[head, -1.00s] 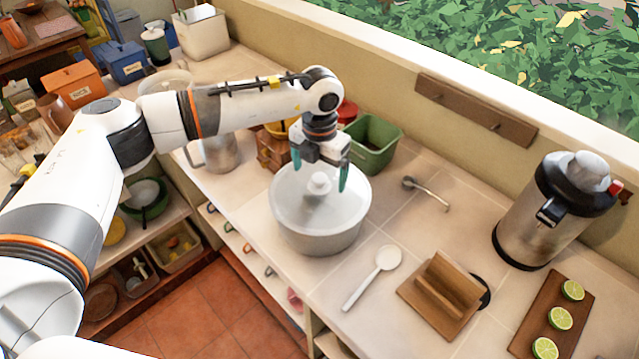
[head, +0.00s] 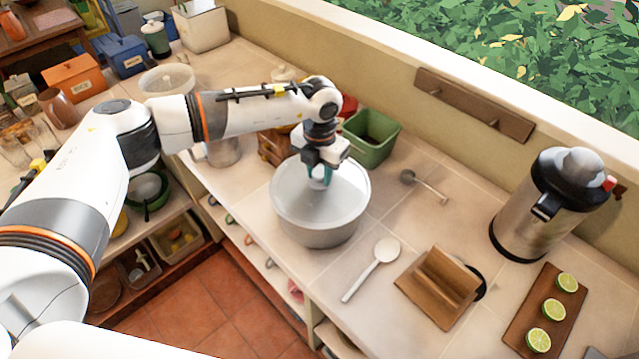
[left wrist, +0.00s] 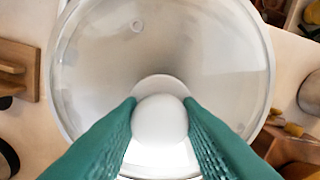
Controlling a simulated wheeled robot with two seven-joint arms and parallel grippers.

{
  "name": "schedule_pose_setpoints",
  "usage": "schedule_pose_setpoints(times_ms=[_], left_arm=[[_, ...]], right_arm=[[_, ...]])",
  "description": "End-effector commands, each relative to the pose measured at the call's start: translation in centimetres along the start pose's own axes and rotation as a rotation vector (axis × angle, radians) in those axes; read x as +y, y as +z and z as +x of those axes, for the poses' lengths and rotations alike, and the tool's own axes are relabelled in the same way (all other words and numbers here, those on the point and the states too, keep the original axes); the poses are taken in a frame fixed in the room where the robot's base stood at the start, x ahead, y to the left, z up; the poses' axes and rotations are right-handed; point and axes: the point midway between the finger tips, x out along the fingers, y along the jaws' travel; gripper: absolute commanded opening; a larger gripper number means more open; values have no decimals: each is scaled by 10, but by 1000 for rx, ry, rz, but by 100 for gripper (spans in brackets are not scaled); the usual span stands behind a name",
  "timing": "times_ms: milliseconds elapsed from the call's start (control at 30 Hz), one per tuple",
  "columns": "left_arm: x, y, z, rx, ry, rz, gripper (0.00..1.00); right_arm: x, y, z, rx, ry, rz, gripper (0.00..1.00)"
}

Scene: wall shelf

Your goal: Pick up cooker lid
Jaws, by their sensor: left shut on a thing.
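The cooker lid (head: 345,191) is a clear, pale round lid lying on a grey-white pot (head: 318,233) on the counter. My left gripper (head: 320,178) reaches down over it from above, and its green fingers are shut on the lid's knob. In the left wrist view the round white knob (left wrist: 160,118) sits between the two fingers (left wrist: 160,125), with the glass lid (left wrist: 95,75) spread out around it. In the head view the fingers mostly hide the knob. I cannot tell any gap between lid and pot. My right gripper is not in view.
A green bin (head: 372,140) stands just behind the pot. A white spoon (head: 372,268), a wooden holder (head: 438,287) and a ladle (head: 424,185) lie to the right. A steel urn (head: 540,215) and a lime board (head: 535,315) are farther right. The counter between them is bare.

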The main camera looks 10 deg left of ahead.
Motion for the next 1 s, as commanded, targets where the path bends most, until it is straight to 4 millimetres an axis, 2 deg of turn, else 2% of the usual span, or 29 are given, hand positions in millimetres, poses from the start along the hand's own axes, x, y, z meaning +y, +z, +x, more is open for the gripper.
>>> schedule_pose_setpoints(times_ms=[67,367,467,733,1000], left_arm=[[0,2,5,-8,-1,1,0],[0,2,2,-8,-1,1,0],[0,1,-11,-4,0,1,0],[0,0,-66,1,0,1,0],[0,0,-101,-2,-1,1,0]], right_arm=[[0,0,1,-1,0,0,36],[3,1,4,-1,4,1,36],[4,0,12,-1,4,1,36],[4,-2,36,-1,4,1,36],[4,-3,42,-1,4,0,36]])
